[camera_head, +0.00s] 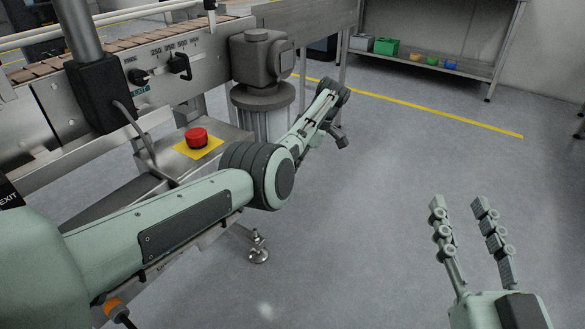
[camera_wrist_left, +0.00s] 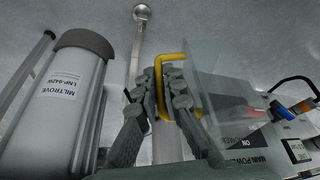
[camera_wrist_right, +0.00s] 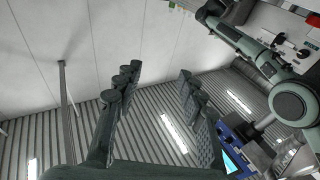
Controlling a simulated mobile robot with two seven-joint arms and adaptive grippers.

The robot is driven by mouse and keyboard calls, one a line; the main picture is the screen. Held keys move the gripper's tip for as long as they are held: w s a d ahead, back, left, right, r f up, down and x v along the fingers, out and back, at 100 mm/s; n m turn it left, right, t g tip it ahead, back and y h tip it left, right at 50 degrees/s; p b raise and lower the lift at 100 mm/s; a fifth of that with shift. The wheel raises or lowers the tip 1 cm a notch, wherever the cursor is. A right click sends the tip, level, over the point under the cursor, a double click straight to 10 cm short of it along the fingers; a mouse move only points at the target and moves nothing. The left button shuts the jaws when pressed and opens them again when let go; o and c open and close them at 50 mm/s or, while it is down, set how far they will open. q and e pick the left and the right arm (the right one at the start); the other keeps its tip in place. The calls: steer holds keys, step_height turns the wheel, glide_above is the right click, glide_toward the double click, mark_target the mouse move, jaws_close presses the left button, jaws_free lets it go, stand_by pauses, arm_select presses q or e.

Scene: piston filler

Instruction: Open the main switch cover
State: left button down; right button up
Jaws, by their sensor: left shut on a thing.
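In the left wrist view, the main switch cover (camera_wrist_left: 231,88) is a clear pane with a yellow handle (camera_wrist_left: 183,56) at its left edge. My left gripper (camera_wrist_left: 162,82) is shut on this handle. The pane overlaps a box labelled "MAIN POWER" (camera_wrist_left: 262,160); how far it stands open I cannot tell. In the head view my left arm reaches to the right past the machine, and its fingers and the cover do not show clearly. My right gripper (camera_head: 468,204) is open and empty over the bare floor, and its spread fingers show in the right wrist view (camera_wrist_right: 158,88).
A conveyor machine (camera_head: 190,80) stands at the left, with a red emergency button (camera_head: 196,137) on a yellow plate. A grey cylinder labelled "MILTROVE" (camera_wrist_left: 62,105) stands left of the left gripper. A shelf (camera_head: 440,66) is at the back. The floor at right is clear.

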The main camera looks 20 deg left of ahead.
arm_select(q)
steer(key=shift+a, duration=0.3)
steer(key=shift+f, duration=0.1)
steer(key=c, duration=1.9)
jaws_free()
steer(key=shift+s+a, duration=0.1)
steer(key=v, duration=1.2)
steer(key=shift+d, duration=0.2)
